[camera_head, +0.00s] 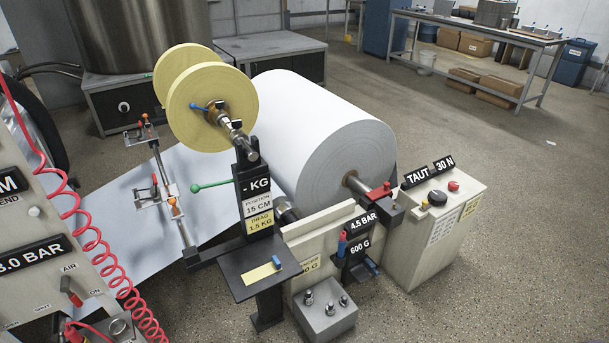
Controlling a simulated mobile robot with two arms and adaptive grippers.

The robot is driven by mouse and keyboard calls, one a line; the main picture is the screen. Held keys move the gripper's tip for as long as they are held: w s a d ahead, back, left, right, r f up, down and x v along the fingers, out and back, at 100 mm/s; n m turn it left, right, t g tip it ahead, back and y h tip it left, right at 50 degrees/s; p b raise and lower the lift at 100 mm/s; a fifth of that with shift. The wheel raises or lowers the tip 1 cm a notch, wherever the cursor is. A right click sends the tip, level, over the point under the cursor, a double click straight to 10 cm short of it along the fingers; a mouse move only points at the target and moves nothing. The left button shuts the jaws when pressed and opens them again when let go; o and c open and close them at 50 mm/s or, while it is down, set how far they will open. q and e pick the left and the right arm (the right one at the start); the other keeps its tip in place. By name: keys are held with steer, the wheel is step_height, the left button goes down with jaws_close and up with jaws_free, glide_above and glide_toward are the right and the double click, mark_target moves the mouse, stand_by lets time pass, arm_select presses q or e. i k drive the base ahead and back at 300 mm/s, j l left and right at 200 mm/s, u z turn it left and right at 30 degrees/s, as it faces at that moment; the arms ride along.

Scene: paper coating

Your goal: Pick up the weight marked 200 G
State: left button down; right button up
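Three small metal weights stand on top of a grey block (325,322) at the lower middle: a left one (308,297), a front one (330,309) and a right one (344,300). They are too small for me to read any marking, so I cannot tell which is the 200 G one. A label ending in "0 G" (310,266) sits just behind the block, partly hidden. Neither of my grippers is in view.
A black stand (250,260) with a small shelf rises left of the block. A "600 G" sign (360,247) and a control box (438,240) are to the right. A large white paper roll (320,130) lies behind. A red coiled hose (80,220) hangs at left.

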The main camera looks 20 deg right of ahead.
mark_target(344, 301)
steer(key=z, duration=1.15)
